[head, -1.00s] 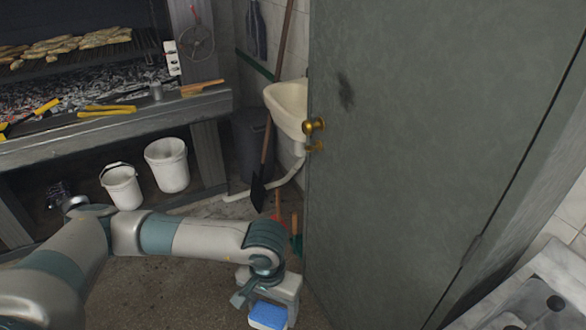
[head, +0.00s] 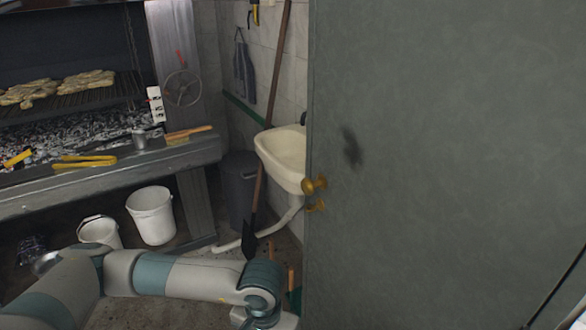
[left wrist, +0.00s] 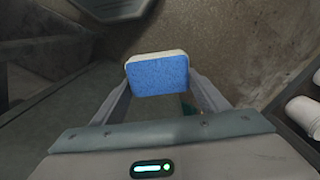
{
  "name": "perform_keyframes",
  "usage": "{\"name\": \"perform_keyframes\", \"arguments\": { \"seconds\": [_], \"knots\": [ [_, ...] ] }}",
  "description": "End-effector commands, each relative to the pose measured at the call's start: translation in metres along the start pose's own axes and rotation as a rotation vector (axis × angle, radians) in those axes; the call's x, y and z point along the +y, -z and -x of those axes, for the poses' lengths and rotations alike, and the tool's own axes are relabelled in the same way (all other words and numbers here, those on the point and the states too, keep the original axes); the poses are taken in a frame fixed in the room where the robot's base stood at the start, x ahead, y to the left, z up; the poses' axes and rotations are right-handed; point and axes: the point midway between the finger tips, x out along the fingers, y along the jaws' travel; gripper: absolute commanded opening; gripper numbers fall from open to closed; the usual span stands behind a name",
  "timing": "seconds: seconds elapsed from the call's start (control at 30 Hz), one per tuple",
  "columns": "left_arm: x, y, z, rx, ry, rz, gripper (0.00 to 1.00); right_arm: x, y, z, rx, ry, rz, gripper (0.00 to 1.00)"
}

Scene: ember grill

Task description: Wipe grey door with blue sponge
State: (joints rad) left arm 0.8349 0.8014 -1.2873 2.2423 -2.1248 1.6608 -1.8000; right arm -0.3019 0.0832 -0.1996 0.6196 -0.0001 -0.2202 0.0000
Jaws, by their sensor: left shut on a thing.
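The grey door (head: 450,150) fills the right half of the head view, with a brass knob (head: 314,187) on its left edge. A dark smudge (head: 352,147) marks the door a little above and right of the knob. The blue sponge (left wrist: 157,75) has a pale backing and shows in the left wrist view. My left gripper (left wrist: 158,90) is shut on it, with a finger on each side. In the head view my left arm reaches in low, left of the door, and its gripper and the sponge are cut off below the bottom edge. My right gripper is not seen.
A white sink (head: 283,158) and a long-handled shovel (head: 258,170) stand just left of the door edge. White buckets (head: 151,215) and a dark bin (head: 238,190) sit under and beside the grill counter (head: 110,170). Yellow tongs (head: 85,161) lie on the counter.

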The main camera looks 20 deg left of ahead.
Motion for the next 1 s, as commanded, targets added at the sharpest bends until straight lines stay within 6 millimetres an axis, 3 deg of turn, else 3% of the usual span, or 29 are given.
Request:
{"name": "perform_keyframes", "arguments": {
  "seconds": [0.27, 0.37, 0.53, 0.8, 1.0],
  "knots": [
    [0.007, 0.008, 0.002, 0.000, -0.020, 0.011, 0.50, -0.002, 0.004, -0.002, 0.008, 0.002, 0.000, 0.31],
    [0.018, 0.021, 0.007, -0.001, -0.055, 0.032, 0.50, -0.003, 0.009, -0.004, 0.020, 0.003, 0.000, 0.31],
    [0.048, 0.061, 0.027, 0.002, -0.179, 0.099, 0.50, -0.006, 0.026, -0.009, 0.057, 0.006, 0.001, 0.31],
    [0.087, 0.152, 0.096, 0.057, -0.567, 0.295, 0.50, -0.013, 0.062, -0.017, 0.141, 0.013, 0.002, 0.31],
    [0.085, 0.213, 0.160, 0.174, -0.903, 0.450, 0.50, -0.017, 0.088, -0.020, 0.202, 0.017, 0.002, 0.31]
  ]
}}
